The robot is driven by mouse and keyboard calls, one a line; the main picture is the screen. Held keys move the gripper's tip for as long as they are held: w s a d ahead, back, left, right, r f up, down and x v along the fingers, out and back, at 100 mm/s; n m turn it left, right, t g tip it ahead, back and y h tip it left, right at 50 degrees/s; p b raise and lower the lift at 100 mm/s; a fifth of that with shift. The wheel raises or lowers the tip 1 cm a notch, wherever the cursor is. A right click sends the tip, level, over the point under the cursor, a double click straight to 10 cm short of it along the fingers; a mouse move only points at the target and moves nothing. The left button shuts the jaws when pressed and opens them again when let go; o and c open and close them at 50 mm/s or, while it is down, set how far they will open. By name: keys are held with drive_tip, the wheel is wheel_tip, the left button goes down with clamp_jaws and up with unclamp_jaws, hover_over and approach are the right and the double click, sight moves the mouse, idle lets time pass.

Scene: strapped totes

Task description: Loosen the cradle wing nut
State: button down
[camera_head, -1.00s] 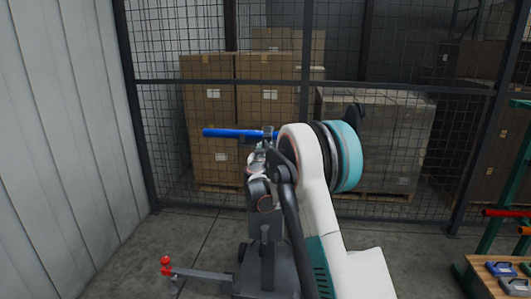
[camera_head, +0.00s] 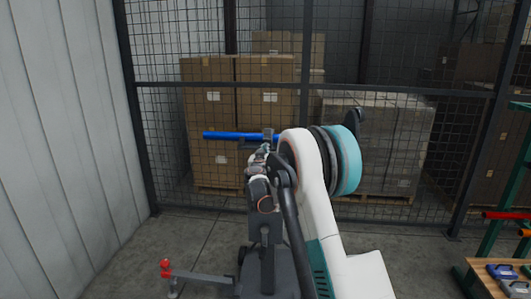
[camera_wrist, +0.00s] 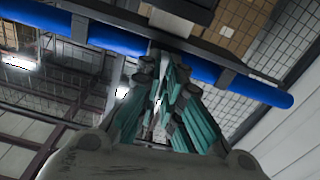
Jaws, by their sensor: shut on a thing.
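A blue pipe (camera_head: 225,135) lies level in a dark cradle on top of a grey stand (camera_head: 262,250). In the wrist view the pipe (camera_wrist: 110,38) crosses the upper part of the picture, beside a dark bar (camera_wrist: 190,45). My gripper (camera_wrist: 163,72) reaches up to the underside of the cradle, its teal fingers close together. It is shut on a small part there, which I take to be the cradle wing nut. The fingers hide the nut.
The stand's low leg with a red knob (camera_head: 165,268) sticks out to the left. A mesh fence (camera_head: 160,120) stands behind, with stacked boxes (camera_head: 208,110) beyond it. A table with clamps (camera_head: 500,270) and a green rack are at the right.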

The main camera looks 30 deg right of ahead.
drive_tip(key=m+p, duration=0.1)
drive_tip(key=m, duration=1.5)
drive_tip(key=m+p, duration=0.1)
drive_tip(key=m, duration=0.8)
drive_tip(key=shift+w+a+r+p, duration=0.1)
drive_tip(key=shift+w+r+p, duration=0.1)
drive_tip(key=shift+r+p, duration=0.15)
idle(1.8)
idle(0.3)
